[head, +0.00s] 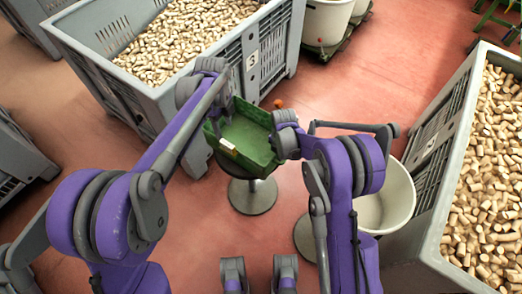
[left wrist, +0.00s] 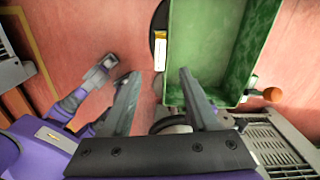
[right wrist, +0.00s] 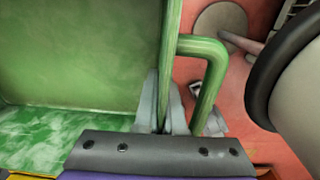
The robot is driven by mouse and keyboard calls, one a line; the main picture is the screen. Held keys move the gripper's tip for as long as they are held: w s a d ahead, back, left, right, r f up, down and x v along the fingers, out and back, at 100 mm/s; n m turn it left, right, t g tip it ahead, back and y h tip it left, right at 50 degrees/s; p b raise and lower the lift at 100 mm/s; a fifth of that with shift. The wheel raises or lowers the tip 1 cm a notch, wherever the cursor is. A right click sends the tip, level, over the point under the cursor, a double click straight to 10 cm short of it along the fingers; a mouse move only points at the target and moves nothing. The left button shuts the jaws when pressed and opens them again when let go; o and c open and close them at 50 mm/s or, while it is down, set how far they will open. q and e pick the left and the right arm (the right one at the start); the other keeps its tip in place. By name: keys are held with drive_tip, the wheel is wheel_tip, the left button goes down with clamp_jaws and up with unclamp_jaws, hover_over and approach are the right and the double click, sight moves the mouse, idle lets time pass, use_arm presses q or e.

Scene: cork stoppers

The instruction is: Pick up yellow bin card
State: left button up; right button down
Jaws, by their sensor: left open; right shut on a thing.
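The yellow bin card (head: 228,146) shows as a small white and yellow piece on the near left side of the green bin (head: 247,140). In the left wrist view the card (left wrist: 160,52) lies against the left wall of the green bin (left wrist: 215,50). My left gripper (left wrist: 158,88) is open and empty, its fingers below the card in that view.
The bin is on a round-based stool (head: 252,197). A grey crate of corks (head: 215,90) stands behind, another (head: 425,150) at the right. A white bucket (head: 393,205) is right of my right arm. A small orange round thing (head: 278,103) is beyond the bin. Red floor is open left.

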sight(228, 144)
use_arm(q)
drive_tip(key=s+d+m+t+y, duration=0.2)
drive_tip(key=s+d+t+y, duration=0.1)
drive_tip(key=s+d+y, duration=0.1)
drive_tip(key=x, duration=0.6)
drive_tip(key=shift+w+a+f, duration=0.2)
drive_tip(key=shift+w, duration=0.1)
drive_tip(key=x, duration=0.5)
drive_tip(key=shift+w+d, duration=0.1)
drive_tip(key=shift+w, duration=0.15)
clamp_jaws()
